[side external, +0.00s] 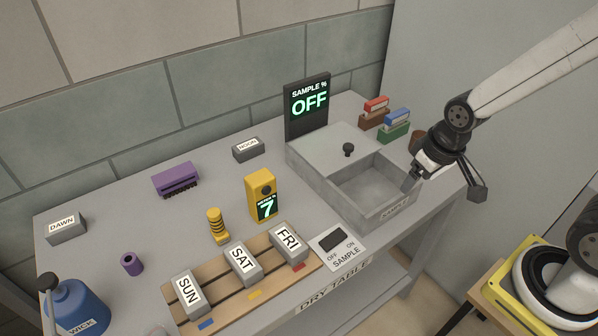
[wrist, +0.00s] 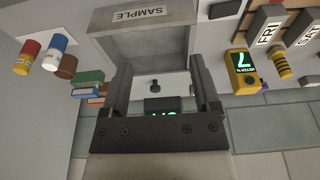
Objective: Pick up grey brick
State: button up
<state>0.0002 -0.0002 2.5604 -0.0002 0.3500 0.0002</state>
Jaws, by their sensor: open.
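Several grey bricks with white labels are in view. The DAWN brick (side external: 66,227) lies at the table's left end and the NOON brick (side external: 248,149) near the back wall. The SUN brick (side external: 188,292), SAT brick (side external: 243,263) and FRI brick (side external: 288,241) sit on a wooden rack at the front. FRI also shows at the upper right of the wrist view (wrist: 268,27). My gripper (side external: 444,188) is open and empty, at the right end of the open grey SAMPLE box, apart from all these bricks. Its two fingers also show spread in the wrist view (wrist: 160,62).
The SAMPLE box (side external: 350,213) has a knobbed lid section and a dark OFF display (side external: 308,105) behind it. Nearby stand coloured blocks (side external: 392,125), a yellow meter reading 7 (side external: 262,194), a striped yellow post (side external: 217,226), a purple piece (side external: 176,179) and a blue bottle (side external: 75,308).

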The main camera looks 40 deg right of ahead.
jog(key=shift+o, duration=0.2)
jog(key=shift+o, duration=1.2)
jog(key=t, duration=0.8)
send_near(292, 249)
jog(key=w+d, duration=0.1)
jog(key=w+d+f, duration=0.1)
jog(key=w, duration=0.1)
jog(key=shift+w, duration=0.3)
jog(key=shift+s+a+f+t, duration=0.35)
jog(key=shift+s+a+t, duration=0.15)
jog(key=shift+s+t, duration=0.3)
jog(key=shift+w, duration=0.15)
